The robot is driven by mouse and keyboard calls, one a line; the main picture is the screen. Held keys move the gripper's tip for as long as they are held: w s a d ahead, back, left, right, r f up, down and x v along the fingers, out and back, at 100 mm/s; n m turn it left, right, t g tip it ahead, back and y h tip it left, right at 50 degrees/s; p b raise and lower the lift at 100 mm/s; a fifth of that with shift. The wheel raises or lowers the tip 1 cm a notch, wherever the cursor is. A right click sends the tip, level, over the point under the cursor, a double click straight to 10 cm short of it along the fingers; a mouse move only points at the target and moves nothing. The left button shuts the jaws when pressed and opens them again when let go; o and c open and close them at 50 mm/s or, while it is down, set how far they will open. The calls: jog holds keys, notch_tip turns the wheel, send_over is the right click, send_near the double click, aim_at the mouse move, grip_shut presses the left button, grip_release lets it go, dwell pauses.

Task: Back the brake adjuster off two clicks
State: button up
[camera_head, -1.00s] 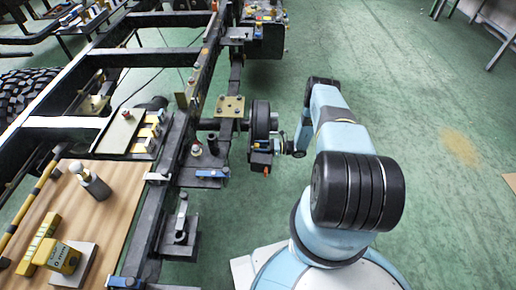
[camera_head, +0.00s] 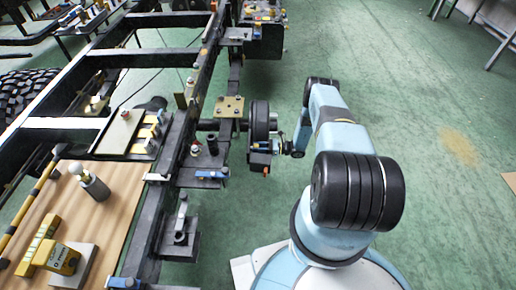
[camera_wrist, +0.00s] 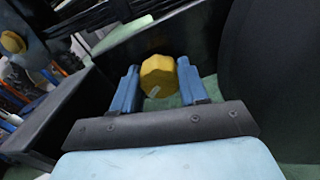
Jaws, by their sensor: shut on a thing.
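A yellow faceted knob (camera_wrist: 158,76), which looks like the brake adjuster, shows in the wrist view with a small pale mark on its lower face. My gripper (camera_wrist: 157,72) has its two blue fingers on either side of the knob and is shut on it.
A dark round surface (camera_wrist: 285,75) stands close on the right in the wrist view. A second yellow knob (camera_wrist: 13,41) is at the upper left. The black chassis rail (camera_head: 182,140) and a wooden board (camera_head: 125,190) with tools lie left.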

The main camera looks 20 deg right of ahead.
jog(key=shift+w+d+n, duration=0.1)
jog(key=shift+w+n, duration=0.1)
jog(key=shift+n, duration=0.1)
jog(key=n, duration=1.1)
jog(key=shift+d, duration=0.1)
dwell(0.4)
jog(key=o, duration=1.1)
jog(key=shift+s, duration=0.1)
jog(key=shift+c, duration=0.2)
jog(key=v, duration=1.3)
jog(key=shift+d, duration=0.3)
